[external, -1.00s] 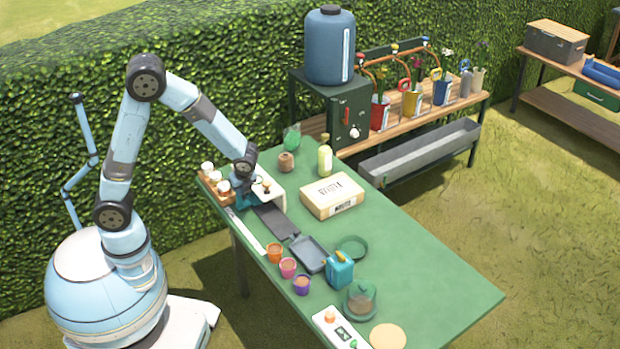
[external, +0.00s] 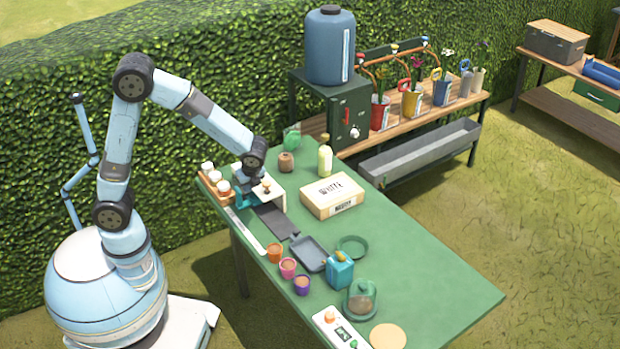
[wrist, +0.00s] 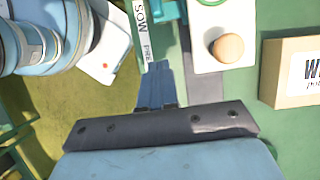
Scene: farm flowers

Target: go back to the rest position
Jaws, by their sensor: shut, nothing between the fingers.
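My gripper (external: 245,198) is above the far left end of the green table (external: 420,270), between a wooden rack of white-capped jars (external: 215,187) and a white block with a round wooden knob (external: 268,188). In the wrist view its blue fingers (wrist: 160,82) are together with nothing between them. They point toward a strip lettered "SOW" (wrist: 143,25), left of the white block with the knob (wrist: 228,47). The external view does not clearly show the height of the fingers above the table.
A cream box (external: 331,196) and a pale bottle (external: 325,160) stand right of my gripper. Small pots (external: 288,267), a grey tray (external: 307,254) and a teal can (external: 340,270) are nearer the front. The table's right side is mostly clear.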

